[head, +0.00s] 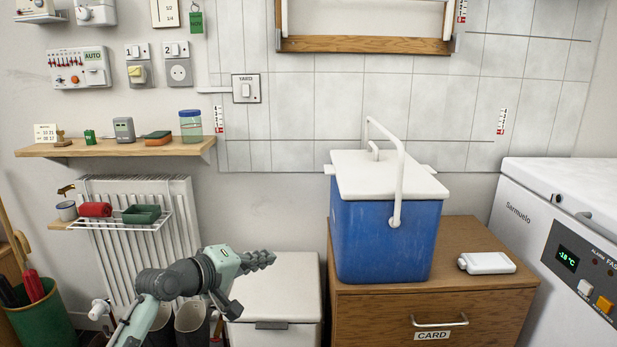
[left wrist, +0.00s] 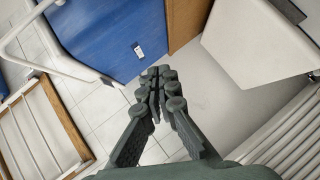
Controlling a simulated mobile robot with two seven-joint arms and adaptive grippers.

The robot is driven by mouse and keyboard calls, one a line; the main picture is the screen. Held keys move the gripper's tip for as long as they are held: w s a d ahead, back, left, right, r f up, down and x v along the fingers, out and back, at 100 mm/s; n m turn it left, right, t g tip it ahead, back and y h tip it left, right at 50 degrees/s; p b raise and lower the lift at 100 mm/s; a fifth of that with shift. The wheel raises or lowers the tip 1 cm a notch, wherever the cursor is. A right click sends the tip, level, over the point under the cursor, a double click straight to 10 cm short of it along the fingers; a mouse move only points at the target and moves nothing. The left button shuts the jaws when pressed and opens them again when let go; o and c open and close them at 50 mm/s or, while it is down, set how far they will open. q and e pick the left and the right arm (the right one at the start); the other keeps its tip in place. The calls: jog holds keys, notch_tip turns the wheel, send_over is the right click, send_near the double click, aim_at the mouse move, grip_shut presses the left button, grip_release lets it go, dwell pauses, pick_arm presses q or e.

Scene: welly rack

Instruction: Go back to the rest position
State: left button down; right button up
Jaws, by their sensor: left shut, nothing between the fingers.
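My left gripper (head: 257,261) shows in the head view at the lower middle, in front of the wall and above a white lidded bin. Its fingers point to the right and are closed with nothing between them. In the left wrist view the gripper (left wrist: 156,92) has its fingertips together, and they hold nothing. The blue cool box (head: 385,240) with a white lid and raised handle is to the right of the gripper, apart from it. My right gripper is in neither view.
A wooden card drawer cabinet (head: 432,305) carries the cool box and a white flat bottle (head: 486,263). A white freezer (head: 570,240) stands at the right. The white bin (head: 275,292) is below the gripper. A radiator (head: 140,245) with a wire shelf and boots are at the left.

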pick_arm(q)
jog(key=s+a+f+m+g+y, duration=0.2)
jog(key=s+a+f, duration=0.2)
jog(key=s+f, duration=0.5)
jog(key=s+a+f+m+g+y, duration=0.25)
jog(key=s+f, duration=0.35)
jog(key=f, duration=0.7)
jog(key=s+a+f+m+g+y, duration=0.1)
jog(key=s+a+f, duration=0.2)
jog(key=s, duration=0.4)
jog(key=s+a+f+m+g+y, duration=0.1)
jog(key=s+a+f+y, duration=0.1)
jog(key=s+a+f, duration=0.2)
jog(key=s+a+f+m+g+y, duration=0.1)
jog(key=s+a+f, duration=0.3)
jog(key=s, duration=0.6)
jog(key=shift+s+f+m+g+y, duration=0.15)
jog(key=shift+s+m+g+y, duration=0.15)
jog(key=shift+g+y, duration=0.2)
